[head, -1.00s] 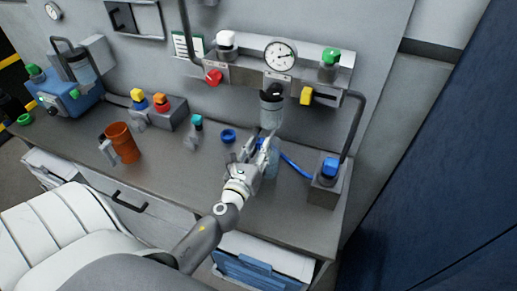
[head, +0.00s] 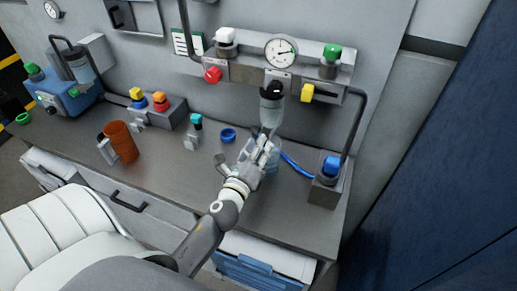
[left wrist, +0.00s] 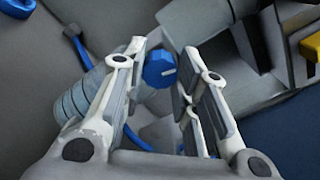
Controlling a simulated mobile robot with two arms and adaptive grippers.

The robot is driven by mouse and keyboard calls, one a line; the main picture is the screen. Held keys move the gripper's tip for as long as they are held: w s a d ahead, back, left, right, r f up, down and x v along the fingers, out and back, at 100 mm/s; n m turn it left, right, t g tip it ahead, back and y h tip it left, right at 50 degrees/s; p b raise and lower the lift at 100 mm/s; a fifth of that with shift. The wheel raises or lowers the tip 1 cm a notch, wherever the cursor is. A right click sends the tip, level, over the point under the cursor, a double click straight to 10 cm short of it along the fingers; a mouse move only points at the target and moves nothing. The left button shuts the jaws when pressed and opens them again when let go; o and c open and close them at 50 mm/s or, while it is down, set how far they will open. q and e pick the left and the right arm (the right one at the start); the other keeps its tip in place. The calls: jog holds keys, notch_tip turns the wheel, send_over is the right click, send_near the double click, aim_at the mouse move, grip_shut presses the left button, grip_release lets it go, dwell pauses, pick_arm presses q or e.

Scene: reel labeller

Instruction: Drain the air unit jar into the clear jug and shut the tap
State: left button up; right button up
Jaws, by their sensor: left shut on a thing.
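The air unit jar (head: 271,108) hangs under the wall-mounted unit, below the round gauge, in the head view. The clear jug (head: 271,162) stands on the bench under the jar, partly hidden by my left gripper. My left gripper (head: 266,142) is just below the jar, over the near side of the jug. In the left wrist view, a blue knob (left wrist: 159,70), which looks like the jar's tap, sits between the fingers, and the gripper is shut on it. Whether liquid runs is too small to tell. My right gripper is out of view.
A box with a blue knob (head: 330,168) and pipe stands to the right. The bench front (head: 190,185) is clear.

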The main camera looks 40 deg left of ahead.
pick_arm(q)
jog(key=n, duration=0.5)
jog(key=shift+n, duration=0.4)
jog(key=n, duration=0.5)
jog(key=shift+n, duration=0.4)
jog(key=o, duration=1)
jog(key=shift+o, duration=0.2)
